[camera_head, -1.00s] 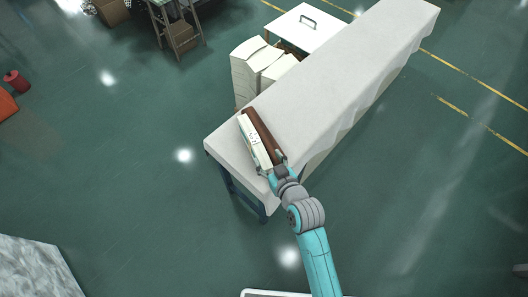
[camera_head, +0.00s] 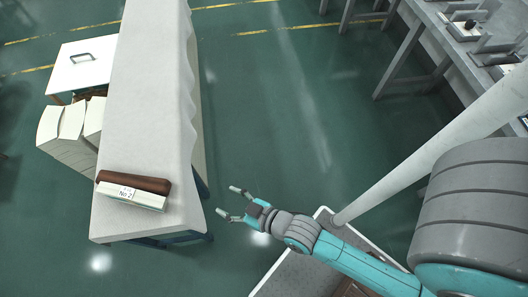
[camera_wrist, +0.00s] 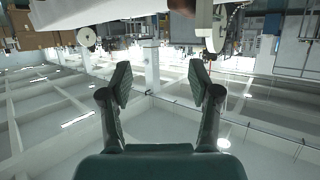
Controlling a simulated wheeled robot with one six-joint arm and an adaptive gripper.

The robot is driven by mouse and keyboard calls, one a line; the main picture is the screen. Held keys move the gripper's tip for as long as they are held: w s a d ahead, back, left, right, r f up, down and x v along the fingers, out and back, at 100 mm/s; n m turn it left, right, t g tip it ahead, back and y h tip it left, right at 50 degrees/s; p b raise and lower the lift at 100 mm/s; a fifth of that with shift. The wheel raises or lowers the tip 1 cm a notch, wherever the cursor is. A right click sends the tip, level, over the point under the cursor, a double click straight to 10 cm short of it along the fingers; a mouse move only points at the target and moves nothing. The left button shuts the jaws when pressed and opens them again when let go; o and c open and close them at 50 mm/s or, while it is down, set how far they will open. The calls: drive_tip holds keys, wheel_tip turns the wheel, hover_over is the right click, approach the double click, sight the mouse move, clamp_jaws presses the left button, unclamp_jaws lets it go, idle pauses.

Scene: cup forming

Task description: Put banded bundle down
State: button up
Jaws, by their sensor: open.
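The banded bundle (camera_head: 128,196) lies on the near end of the long cloth-covered table (camera_head: 150,90) in the head view. It is a pale stack with a white band marked "No.2". A brown bar-shaped object (camera_head: 135,181) lies right along its far side. My gripper (camera_head: 226,202) is open and empty, to the right of the table's near end and apart from the bundle. In the wrist view the two fingers (camera_wrist: 160,85) are spread with nothing between them.
Pale stacks (camera_head: 70,135) and a white-topped unit with a handle (camera_head: 82,66) stand left of the table. A grey workbench (camera_head: 470,45) with items is at the upper right. Green floor (camera_head: 270,110) lies open between table and workbench.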

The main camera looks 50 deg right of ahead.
drive_tip(key=s+d+r+m+h, duration=0.1)
drive_tip(key=s+d+r, duration=0.1)
drive_tip(key=s, duration=0.3)
drive_tip(key=s+d+r+h, duration=0.1)
drive_tip(key=s+d+r, duration=0.1)
drive_tip(key=s, duration=0.4)
drive_tip(key=shift+s+d+r+m+t, duration=0.3)
drive_tip(key=shift+d+m+t, duration=0.1)
drive_tip(key=shift+d, duration=0.25)
drive_tip(key=shift+o, duration=0.4)
drive_tip(key=s+d+r+m+h, duration=0.1)
drive_tip(key=s+r, duration=0.6)
drive_tip(key=shift+s+d, duration=0.2)
drive_tip(key=shift+d, duration=0.2)
